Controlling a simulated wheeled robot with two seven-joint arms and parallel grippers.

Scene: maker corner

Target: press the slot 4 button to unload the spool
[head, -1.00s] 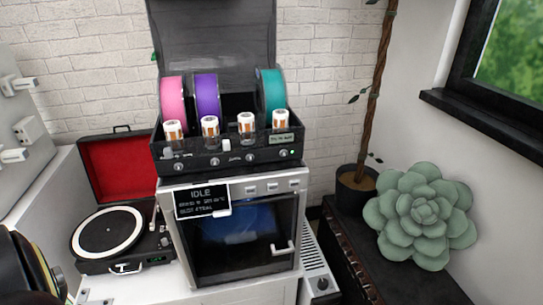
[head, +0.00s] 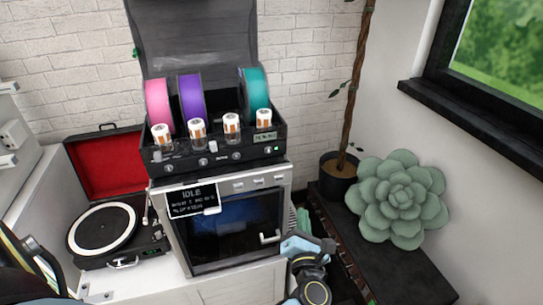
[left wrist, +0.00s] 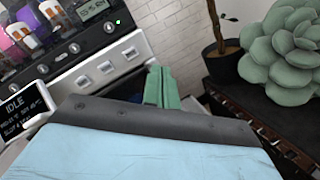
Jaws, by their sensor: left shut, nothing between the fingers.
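The black spool unit (head: 215,157) sits on top of the printer with its lid up. It holds a pink spool (head: 157,107), a purple spool (head: 191,103) and, at the right, a teal spool (head: 253,93); a gap lies between purple and teal. Round buttons line its front; the rightmost one (head: 268,150) is below the small display and also shows in the left wrist view (left wrist: 109,27). My left gripper (head: 303,219) is shut and empty, right of the printer and below the unit, apart from the buttons. Its green fingers (left wrist: 160,88) show in the left wrist view. My right gripper is not in view.
The printer (head: 279,226) has a screen reading IDLE (head: 192,200). A turntable (head: 103,229) with a red-lined lid stands at the left. A large succulent (head: 400,200) and a potted plant (head: 338,168) stand at the right.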

